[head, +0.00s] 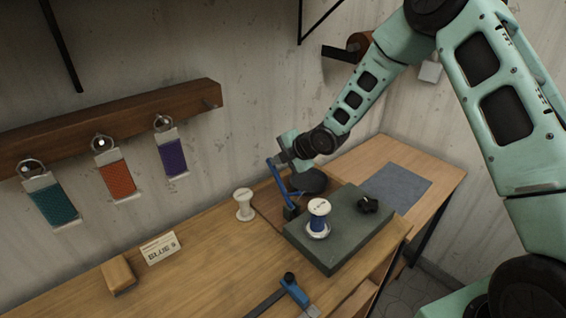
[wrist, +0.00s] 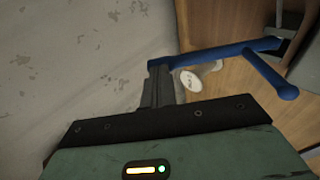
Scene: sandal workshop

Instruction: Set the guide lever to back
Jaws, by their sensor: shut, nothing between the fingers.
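A blue guide lever (head: 277,178) rises from the left end of the grey-green machine (head: 335,235), by a dark round part. My gripper (head: 283,159) is at the lever's upper end, in front of the wall. In the wrist view my gripper's fingers (wrist: 160,80) are together with nothing between them. The blue lever (wrist: 225,54) runs right from just beside the fingertips, with a second blue piece branching down to the right. I cannot tell whether fingers and lever touch. Any position marks for the lever are not visible.
A blue-wound spool (head: 318,222) and a black knob (head: 368,204) are on the machine. A pale spool (head: 244,204) stands left of it; it also shows behind the lever in the wrist view (wrist: 190,80). A blue-ended clamp (head: 294,290) lies at the front. A rack (head: 110,125) hangs left.

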